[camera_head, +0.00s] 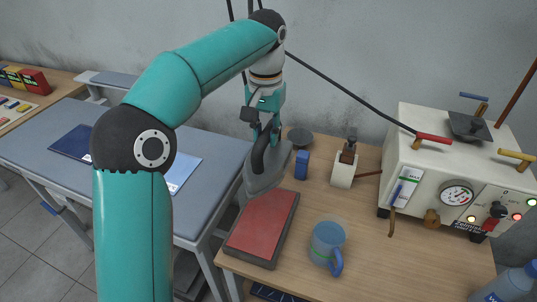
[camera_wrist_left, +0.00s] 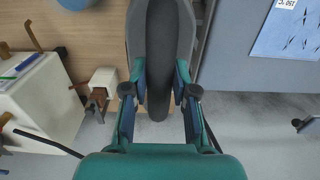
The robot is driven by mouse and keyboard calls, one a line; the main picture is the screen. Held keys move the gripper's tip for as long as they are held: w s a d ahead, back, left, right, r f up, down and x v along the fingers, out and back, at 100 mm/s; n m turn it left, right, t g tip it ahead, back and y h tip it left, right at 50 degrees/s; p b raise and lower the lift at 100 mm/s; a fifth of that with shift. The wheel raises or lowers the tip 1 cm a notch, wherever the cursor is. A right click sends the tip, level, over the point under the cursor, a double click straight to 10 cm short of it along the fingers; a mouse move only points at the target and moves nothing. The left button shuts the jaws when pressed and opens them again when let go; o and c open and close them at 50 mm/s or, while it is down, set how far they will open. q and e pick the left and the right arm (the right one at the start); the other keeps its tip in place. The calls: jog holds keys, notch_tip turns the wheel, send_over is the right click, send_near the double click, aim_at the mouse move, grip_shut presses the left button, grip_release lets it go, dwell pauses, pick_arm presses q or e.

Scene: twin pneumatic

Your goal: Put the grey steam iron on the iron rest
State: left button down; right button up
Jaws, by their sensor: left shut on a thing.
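The grey steam iron (camera_head: 264,180) with its dark handle hangs below my left gripper (camera_head: 266,130), which is shut on the handle. In the left wrist view the iron (camera_wrist_left: 182,28) fills the top middle, and its dark handle runs between the fingers of my left gripper (camera_wrist_left: 158,98). The iron rest (camera_head: 263,222) is a red pad in a dark frame at the left edge of the wooden table. The iron is at the far end of the rest, and I cannot tell whether it touches anything. My right gripper is out of view.
A blue mug (camera_head: 327,243) stands right of the rest. A small blue block (camera_head: 301,165) and a white-based item (camera_head: 344,168) stand behind. A white steam unit (camera_head: 440,165) fills the table's right side. A grey ironing board (camera_head: 60,150) lies left.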

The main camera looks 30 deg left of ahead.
aim_at(266, 157)
pick_arm(q)
notch_tip(266, 157, down, 18)
jog(key=shift+r, duration=0.15)
jog(key=c, duration=1.4)
grip_release()
jog(key=o, duration=0.5)
jog(key=shift+s, duration=0.1)
notch_tip(266, 157, up, 12)
jog(key=shift+f, duration=0.1)
